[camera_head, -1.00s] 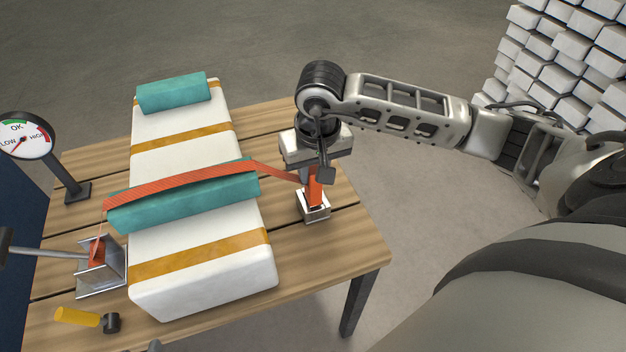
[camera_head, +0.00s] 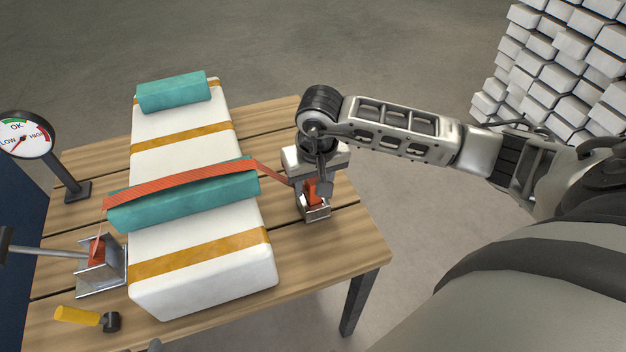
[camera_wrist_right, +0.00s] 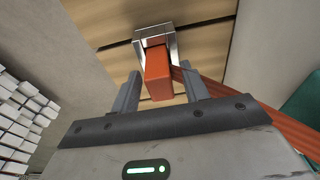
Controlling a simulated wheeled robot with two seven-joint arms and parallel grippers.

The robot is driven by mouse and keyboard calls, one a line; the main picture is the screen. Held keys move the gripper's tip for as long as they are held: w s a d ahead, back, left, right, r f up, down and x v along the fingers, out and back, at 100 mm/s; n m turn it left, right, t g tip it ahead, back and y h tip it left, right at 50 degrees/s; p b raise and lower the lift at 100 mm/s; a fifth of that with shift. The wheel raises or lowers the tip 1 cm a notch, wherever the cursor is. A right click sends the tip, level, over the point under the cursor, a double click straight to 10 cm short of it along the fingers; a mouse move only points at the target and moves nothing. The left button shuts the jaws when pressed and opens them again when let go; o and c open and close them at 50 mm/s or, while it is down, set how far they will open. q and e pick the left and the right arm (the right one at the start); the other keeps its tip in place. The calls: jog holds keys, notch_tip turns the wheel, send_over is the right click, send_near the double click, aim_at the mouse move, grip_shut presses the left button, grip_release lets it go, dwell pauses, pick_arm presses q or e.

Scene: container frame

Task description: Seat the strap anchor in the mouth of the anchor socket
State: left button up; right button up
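The orange strap anchor (camera_head: 313,190) is upright at the metal anchor socket (camera_head: 316,213) on the table's right side. In the right wrist view the anchor (camera_wrist_right: 158,82) overlaps the mouth of the socket (camera_wrist_right: 156,38); its lower end is inside the socket walls, but I cannot tell how deep. My right gripper (camera_head: 318,188) is right above the socket. In the wrist view its fingers (camera_wrist_right: 161,85) stand on both sides of the anchor with a narrow gap each side, so it looks open. The orange strap (camera_head: 185,182) runs left from the anchor. My left gripper is out of view.
The strap crosses a teal pad (camera_head: 215,205) on a long white package (camera_head: 165,285). A metal bracket (camera_head: 108,278) with a grey lever, a yellow-handled hammer (camera_head: 78,316) and a gauge (camera_head: 25,137) are at the left. The table's right edge is close to the socket.

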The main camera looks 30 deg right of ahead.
jog(key=shift+r+p, duration=0.3)
jog(key=shift+r, duration=0.05)
notch_tip(320, 180, up, 12)
jog(key=s, duration=0.1)
jog(key=shift+s+a+f, duration=0.2)
jog(key=shift+s, duration=0.15)
